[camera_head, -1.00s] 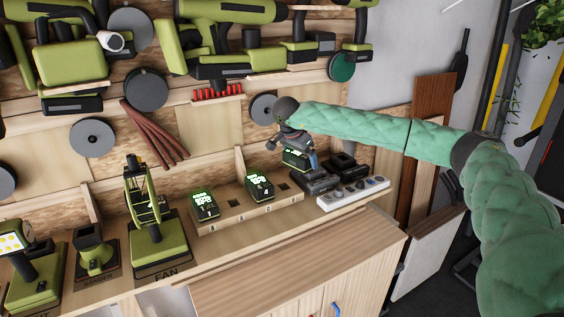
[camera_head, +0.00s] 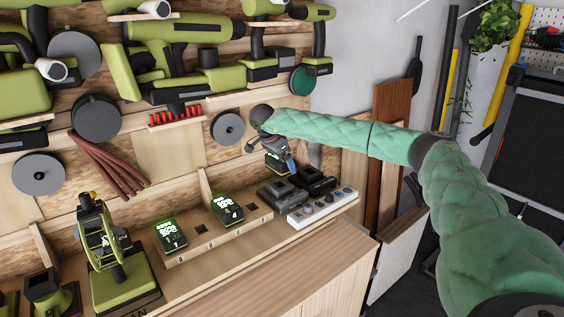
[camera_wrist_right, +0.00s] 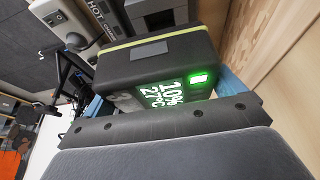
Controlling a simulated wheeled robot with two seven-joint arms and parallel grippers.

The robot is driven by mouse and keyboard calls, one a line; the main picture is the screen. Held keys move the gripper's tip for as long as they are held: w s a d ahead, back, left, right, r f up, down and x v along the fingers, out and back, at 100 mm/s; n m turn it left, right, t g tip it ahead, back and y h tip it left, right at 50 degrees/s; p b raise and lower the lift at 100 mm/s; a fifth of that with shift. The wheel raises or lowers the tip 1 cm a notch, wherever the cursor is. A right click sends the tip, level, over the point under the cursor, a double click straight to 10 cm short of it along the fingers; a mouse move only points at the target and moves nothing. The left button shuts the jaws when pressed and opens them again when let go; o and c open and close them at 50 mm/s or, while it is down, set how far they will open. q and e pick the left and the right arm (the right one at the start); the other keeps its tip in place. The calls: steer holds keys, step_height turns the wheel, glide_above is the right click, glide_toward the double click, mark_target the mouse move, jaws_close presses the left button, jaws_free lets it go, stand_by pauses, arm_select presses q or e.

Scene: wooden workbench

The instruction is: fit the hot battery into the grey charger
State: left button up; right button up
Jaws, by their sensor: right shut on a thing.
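My right gripper (camera_head: 283,160) is shut on a dark battery with a lime stripe (camera_head: 274,166), held above and behind the nearer charger. In the right wrist view this battery (camera_wrist_right: 155,60) has a lit display reading 10% and 27°C. The nearer charger (camera_head: 280,194) is dark grey and looks empty; a blacker charger (camera_head: 317,181) stands right of it. In the wrist view a grey charger (camera_wrist_right: 158,10) lies beyond the battery, beside a label with the word HOT. The battery and charger are apart. My left gripper is out of view.
Two batteries with lit green displays, one on the left (camera_head: 170,236) and one further right (camera_head: 228,210), stand on a wooden rack. A white power strip (camera_head: 322,207) lies in front of the chargers. Green tools hang on the wall behind. The front bench top is clear.

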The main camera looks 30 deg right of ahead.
steer(key=shift+w+d+r, duration=0.2)
steer(key=shift+w+r, duration=0.25)
steer(key=shift+w, duration=0.05)
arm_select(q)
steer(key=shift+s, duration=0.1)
arm_select(e)
steer(key=shift+w+r, duration=0.15)
steer(key=shift+r, duration=0.05)
steer(key=shift+d, duration=0.1)
steer(key=shift+f+b, duration=0.4)
steer(key=shift+f, duration=1.1)
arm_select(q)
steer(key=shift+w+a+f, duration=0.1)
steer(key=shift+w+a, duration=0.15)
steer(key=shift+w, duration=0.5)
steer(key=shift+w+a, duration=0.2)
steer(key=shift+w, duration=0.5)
arm_select(e)
steer(key=shift+f, duration=0.45)
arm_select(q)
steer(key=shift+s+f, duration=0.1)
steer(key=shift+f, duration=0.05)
arm_select(e)
steer(key=shift+a+f, duration=0.1)
steer(key=shift+a, duration=0.1)
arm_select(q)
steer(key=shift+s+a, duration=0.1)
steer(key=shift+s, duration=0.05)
